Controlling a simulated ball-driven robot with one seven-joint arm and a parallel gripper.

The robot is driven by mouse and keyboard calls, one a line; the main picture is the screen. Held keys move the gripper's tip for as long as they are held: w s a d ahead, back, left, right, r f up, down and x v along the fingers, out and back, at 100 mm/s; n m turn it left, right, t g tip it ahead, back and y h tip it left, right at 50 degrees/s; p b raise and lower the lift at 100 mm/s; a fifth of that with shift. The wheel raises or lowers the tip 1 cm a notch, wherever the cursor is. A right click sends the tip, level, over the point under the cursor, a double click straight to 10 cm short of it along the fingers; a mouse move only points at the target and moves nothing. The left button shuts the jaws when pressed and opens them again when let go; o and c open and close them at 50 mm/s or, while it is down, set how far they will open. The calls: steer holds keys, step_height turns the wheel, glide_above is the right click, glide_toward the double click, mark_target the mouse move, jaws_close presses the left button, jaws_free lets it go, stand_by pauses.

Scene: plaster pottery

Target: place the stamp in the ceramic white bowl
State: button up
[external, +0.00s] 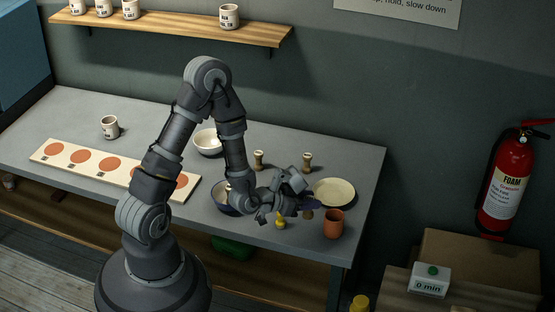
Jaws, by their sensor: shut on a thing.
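The ceramic white bowl (205,149) stands toward the back of the table, left of my forearm, which partly covers its right side. My gripper (306,204) is low over the right front part of the table, between the cream plate and the terracotta cup. It is shut on a small brownish thing (307,214) that looks like a stamp, mostly hidden by the fingers.
A dark bowl (221,205) with something pale in it sits left of the gripper. A yellow object (280,222) is just below my wrist. The cream plate (340,192) and terracotta cup (334,225) are close on the right. A board with orange discs (82,157) and a mug (109,127) lie left.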

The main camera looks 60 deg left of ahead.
steer(key=shift+w, duration=0.25)
steer(key=w+a+m+g+p, duration=0.15)
steer(key=a+m, duration=0.25)
steer(key=a, duration=0.6)
steer(key=w+a+m+g, duration=0.3)
steer(key=a+m, duration=0.1)
steer(key=a, duration=0.7)
steer(key=s+a+m+y, duration=0.1)
steer(key=a, duration=0.3)
steer(key=s+a+m+g+y, duration=0.1)
steer(key=s+a+m, duration=0.1)
steer(key=a, duration=0.3)
steer(key=s+a+m+p, duration=0.1)
steer(key=s+a+m, duration=0.1)
steer(key=a, duration=0.3)
steer(key=shift+r+y, duration=0.2)
steer(key=shift+y, duration=0.2)
steer(key=s+a+m+y, duration=0.25)
steer(key=s+a, duration=0.75)
steer(key=a, duration=0.5)
steer(key=shift+m+h, duration=0.25)
steer(key=shift+m, duration=0.1)
steer(key=f+b, duration=0.4)
steer(key=f, duration=0.1)
steer(key=f+b, duration=0.2)
steer(key=f, duration=0.1)
steer(key=shift+s+b, duration=0.25)
steer(key=shift+b, duration=0.15)
steer(key=shift+t, duration=0.25)
